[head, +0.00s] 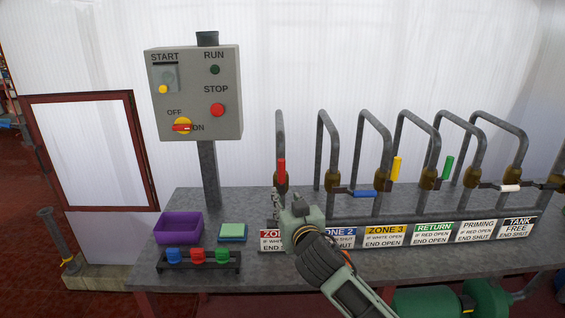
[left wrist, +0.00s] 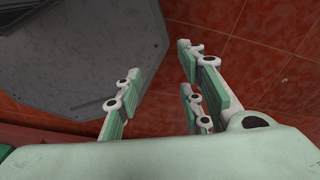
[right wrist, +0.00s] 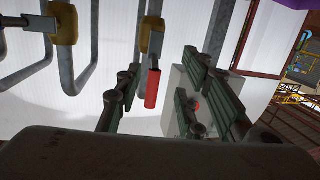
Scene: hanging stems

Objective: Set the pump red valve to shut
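The red valve handle (head: 281,170) is on the leftmost pipe above the bench and points upright, along the pipe. A brass valve body (head: 280,184) is at its lower end. My right gripper (head: 277,198) is just below and in front of this valve. In the right wrist view the red handle (right wrist: 152,87) appears between the spread fingers of the right gripper (right wrist: 165,90), and I see no finger touching it. The right gripper is open and partly covers the label under this valve. My left gripper (left wrist: 158,85) is open and empty above the red floor, outside the head view.
Other pipes carry blue (head: 363,193), yellow (head: 396,168), green (head: 447,168) and white (head: 510,188) handles. A grey control box (head: 226,90) stands at back left.

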